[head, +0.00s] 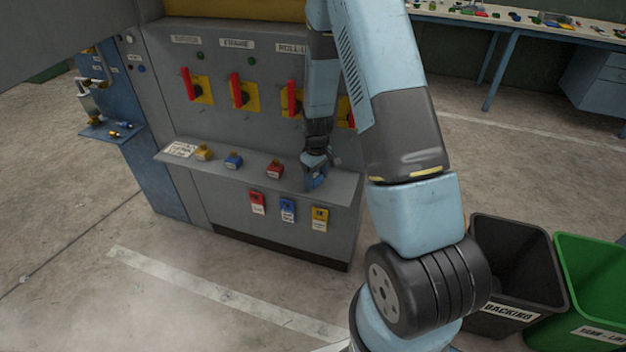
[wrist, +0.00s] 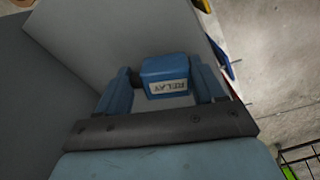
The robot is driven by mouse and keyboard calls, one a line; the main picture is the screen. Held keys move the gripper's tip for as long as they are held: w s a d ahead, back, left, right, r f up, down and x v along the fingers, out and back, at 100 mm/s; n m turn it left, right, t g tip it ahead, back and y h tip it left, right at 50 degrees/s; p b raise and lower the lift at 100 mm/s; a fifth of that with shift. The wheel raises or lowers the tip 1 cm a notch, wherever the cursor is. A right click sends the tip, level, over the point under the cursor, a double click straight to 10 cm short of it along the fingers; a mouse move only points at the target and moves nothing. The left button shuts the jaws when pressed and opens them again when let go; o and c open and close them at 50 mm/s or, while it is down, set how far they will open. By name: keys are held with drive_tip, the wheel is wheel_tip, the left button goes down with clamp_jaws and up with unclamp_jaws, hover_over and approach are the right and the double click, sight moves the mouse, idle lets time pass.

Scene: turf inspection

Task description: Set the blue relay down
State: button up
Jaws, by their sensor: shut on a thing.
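The blue relay (wrist: 166,72) is a small block with a white label reading RELAY. In the wrist view it sits between the two blue fingers of my gripper (wrist: 164,84), which is shut on it. In the head view my gripper (head: 315,174) is at the right end of the grey shelf (head: 338,187) on the cabinet front. The relay cannot be clearly told from the fingers there. The grey surface also shows beyond the relay in the wrist view (wrist: 125,30). I cannot tell whether the relay touches it.
Yellow (head: 203,152), blue (head: 233,161) and red (head: 275,169) small items stand along the shelf, left of my gripper. Red-handled switches (head: 238,91) are above. Coloured tags (head: 288,210) hang below the shelf edge. Black (head: 512,265) and green (head: 595,285) bins stand at right.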

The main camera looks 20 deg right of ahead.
drive_tip(key=shift+f, duration=0.55)
drive_tip(key=shift+f, duration=0.1)
drive_tip(key=o, duration=1.2)
